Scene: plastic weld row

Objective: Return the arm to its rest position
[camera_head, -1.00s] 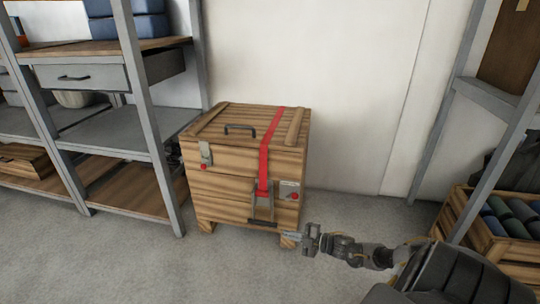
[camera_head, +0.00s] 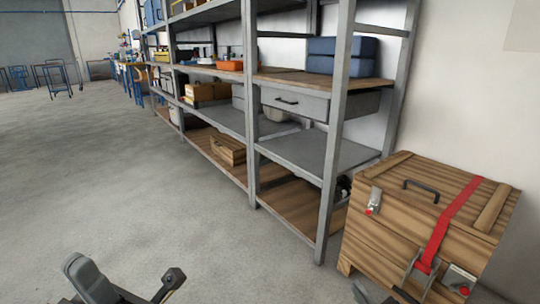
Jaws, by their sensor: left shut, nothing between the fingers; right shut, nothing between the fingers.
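My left gripper (camera_head: 172,282) shows at the bottom edge, left of centre, with part of my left arm beside it. It is shut and empty, above the bare floor. My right gripper (camera_head: 361,291) shows only as a small grey tip at the bottom edge, in front of the crate's lower left part. The crate's bottom right is cut off.
A grey metal shelf rack (camera_head: 335,130) stands left of the crate, close to it. It holds blue cases (camera_head: 342,58), a drawer (camera_head: 290,102) and a small wooden box (camera_head: 228,149). The concrete floor (camera_head: 120,190) at the left is clear.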

